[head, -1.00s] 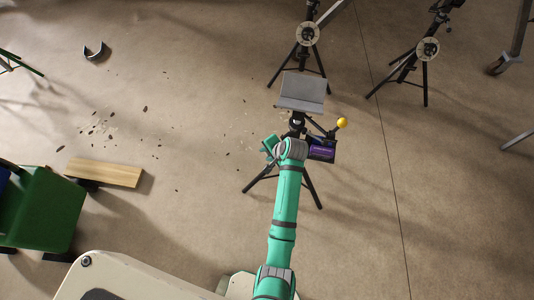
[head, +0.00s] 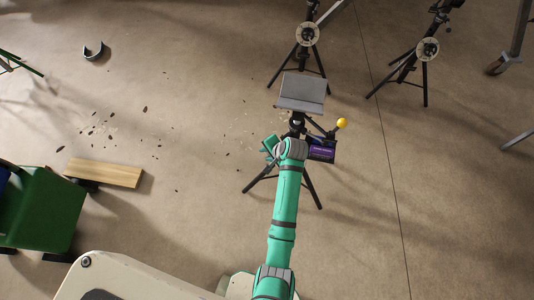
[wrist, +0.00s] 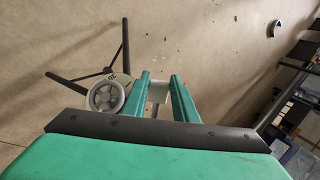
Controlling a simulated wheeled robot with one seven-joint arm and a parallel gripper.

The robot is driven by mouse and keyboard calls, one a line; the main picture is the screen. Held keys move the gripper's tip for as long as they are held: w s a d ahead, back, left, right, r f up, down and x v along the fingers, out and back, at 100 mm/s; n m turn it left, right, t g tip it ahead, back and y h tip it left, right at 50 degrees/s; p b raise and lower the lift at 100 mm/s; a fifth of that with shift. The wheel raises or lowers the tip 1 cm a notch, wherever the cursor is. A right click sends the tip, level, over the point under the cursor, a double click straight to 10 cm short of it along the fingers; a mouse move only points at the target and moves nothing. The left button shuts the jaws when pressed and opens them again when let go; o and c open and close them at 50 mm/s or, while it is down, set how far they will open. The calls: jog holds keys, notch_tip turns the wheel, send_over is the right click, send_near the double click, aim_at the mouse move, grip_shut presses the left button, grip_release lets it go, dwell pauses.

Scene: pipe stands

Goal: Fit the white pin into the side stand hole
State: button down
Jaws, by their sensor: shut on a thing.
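In the wrist view my gripper (wrist: 161,77) has its two green fingers around a pale, whitish piece (wrist: 158,92), which looks like the white pin. Its far end and any hole before it are hard to make out. Left of the fingers is a grey spoked disc (wrist: 107,97) on a dark tripod; I cannot tell whether the pin touches it. In the head view my arm reaches the nearest tripod stand (head: 311,187), with a tilted grey plate (head: 302,92) on top. My wrist covers part of this stand, and the pin is hidden there.
A yellow ball (head: 342,123) and a dark box with a purple face (head: 322,148) are on the stand's right side. Two tripods with round discs (head: 307,33) (head: 428,47) stand behind. A wooden board (head: 104,173) and green bin (head: 38,210) are left. Floor between is mostly clear.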

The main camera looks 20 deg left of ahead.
jog(key=shift+w+d, duration=0.45)
jog(key=shift+w, duration=0.3)
jog(key=shift+w+d, duration=0.4)
jog(key=shift+w, duration=0.35)
jog(key=shift+w+d, duration=0.45)
jog(key=shift+w, duration=0.3)
dwell(0.5)
jog(key=c, duration=1.3)
grip_release()
jog(key=shift+c, duration=0.2)
jog(key=shift+v, duration=2.5)
jog(key=shift+r, duration=0.1)
jog(key=v, duration=1)
jog(key=shift+d+r, duration=0.2)
jog(key=shift+r, duration=0.05)
jog(key=shift+s+f, duration=0.1)
jog(key=shift+s, duration=0.05)
